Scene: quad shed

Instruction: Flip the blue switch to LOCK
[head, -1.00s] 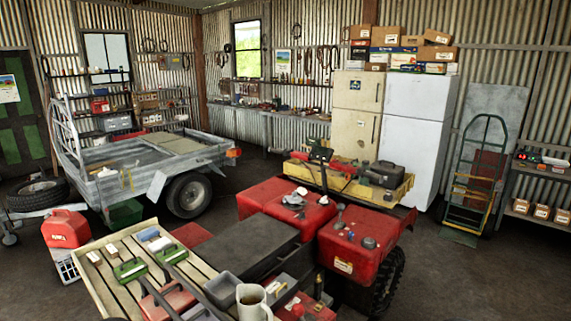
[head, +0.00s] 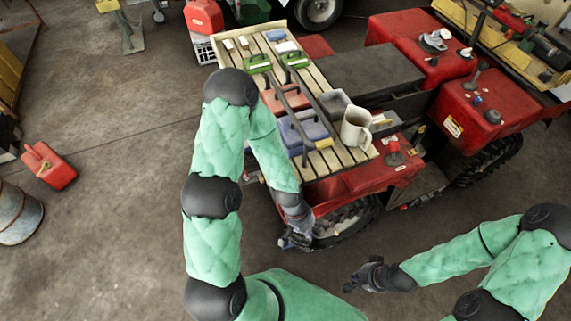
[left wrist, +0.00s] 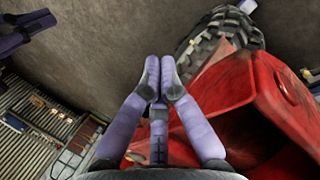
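The red quad (head: 405,182) stands at the centre right of the head view. Two tiny blue knobs show on its red boxes, one of them a dark blue knob (head: 492,116); I cannot tell whether it is the switch, and no LOCK marking is readable. My left gripper (head: 296,240) hangs beside the quad's near wheel, touching no switch. In the left wrist view its fingers (left wrist: 161,82) are drawn together with nothing between them. My right gripper (head: 356,284) is low over the floor, right of the left one, and too small to read.
A red fuel can (head: 48,166) and a drum (head: 18,215) stand at left. The floor between is clear.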

